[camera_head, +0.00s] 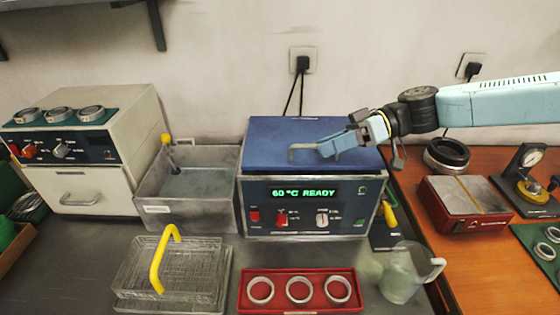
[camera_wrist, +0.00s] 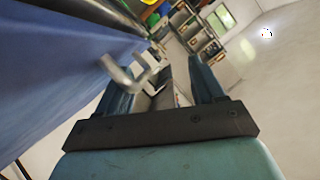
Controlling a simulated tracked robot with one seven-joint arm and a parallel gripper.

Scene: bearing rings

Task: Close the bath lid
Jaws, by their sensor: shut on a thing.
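The bath is a metal-cased unit with a dark front panel (camera_head: 305,208) and a green display reading "60 °C READY". Its blue lid (camera_head: 275,132) lies over the top and looks flat and down on the casing. A grey bar handle (camera_head: 303,148) stands on the lid near its front. My gripper (camera_head: 325,148) reaches in from the right, low over the lid, and is shut on the handle. In the wrist view the lid (camera_wrist: 45,85) fills the left, and the handle (camera_wrist: 122,74) runs in at the fingers (camera_wrist: 165,82). The exact contact is partly hidden.
A metal tank (camera_head: 155,210) stands left of the bath. A wire basket (camera_head: 135,270) with a yellow handle, a red tray (camera_head: 275,307) of rings and a glass jug (camera_head: 400,275) are in front. A red-sided block (camera_head: 465,215) stands right.

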